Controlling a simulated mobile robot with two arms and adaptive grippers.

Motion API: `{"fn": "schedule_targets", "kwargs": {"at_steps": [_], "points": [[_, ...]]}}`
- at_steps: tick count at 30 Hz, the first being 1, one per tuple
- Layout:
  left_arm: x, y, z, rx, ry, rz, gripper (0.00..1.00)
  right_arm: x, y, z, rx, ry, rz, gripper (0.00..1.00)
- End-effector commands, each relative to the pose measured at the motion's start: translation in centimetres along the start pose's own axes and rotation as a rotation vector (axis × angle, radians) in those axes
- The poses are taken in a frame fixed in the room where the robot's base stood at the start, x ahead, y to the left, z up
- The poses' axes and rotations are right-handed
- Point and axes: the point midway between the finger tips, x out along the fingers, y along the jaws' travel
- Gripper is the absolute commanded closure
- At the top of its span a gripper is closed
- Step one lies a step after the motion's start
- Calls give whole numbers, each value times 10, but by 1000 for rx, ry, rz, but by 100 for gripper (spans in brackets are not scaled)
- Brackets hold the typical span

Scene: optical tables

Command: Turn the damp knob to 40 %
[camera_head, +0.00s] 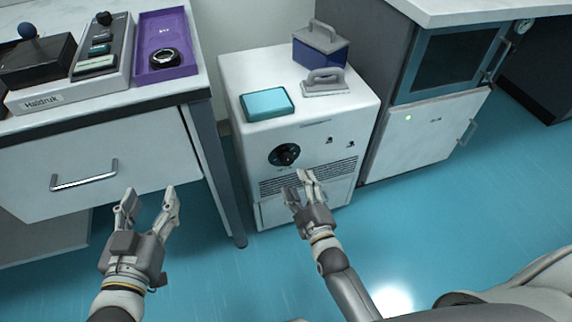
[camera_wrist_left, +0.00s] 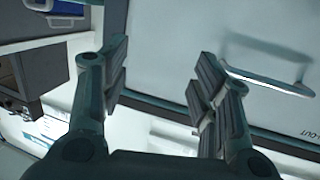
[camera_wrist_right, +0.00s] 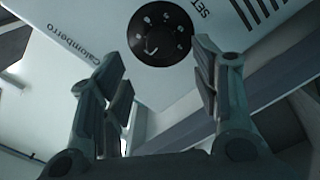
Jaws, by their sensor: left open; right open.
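The black round knob (camera_head: 284,155) is on the front face of a white cabinet (camera_head: 235,75). It shows in the right wrist view as a black dial (camera_wrist_right: 160,32) with pale marks around it; its setting is too small to read surely. My right gripper (camera_head: 297,181) is open and empty, just below and slightly right of the knob in the head view. In the right wrist view its fingers (camera_wrist_right: 153,60) are apart, with the knob beyond the gap. My left gripper (camera_head: 150,194) is open and empty in front of a drawer at the left; its fingers (camera_wrist_left: 163,58) show apart.
A teal box (camera_head: 267,103), a grey handled item (camera_head: 324,82) and a blue caddy (camera_head: 320,50) sit on the cabinet. A vent grille (camera_head: 325,172) lies below the knob. The left drawer has a protruding handle (camera_head: 84,178). Blue floor (camera_head: 430,215) is open at the right.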

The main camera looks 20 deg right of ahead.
Motion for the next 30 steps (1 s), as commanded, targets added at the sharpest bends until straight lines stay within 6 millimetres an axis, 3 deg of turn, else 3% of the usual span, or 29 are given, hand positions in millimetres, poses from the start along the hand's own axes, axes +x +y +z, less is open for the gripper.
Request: {"fn": "schedule_targets", "kwargs": {"at_steps": [8, 18, 30], "points": [[0, 7, -45, -5, 255, 15, 44, 39, -2, 1, 1, 0, 0, 44], [-16, 13, -92, -13, 528, 30, 44, 74, -2, 1, 2, -1, -2, 44], [-26, 14, -108, -17, 622, 34, 44, 85, -1, 0, 3, -1, -3, 44]]}}
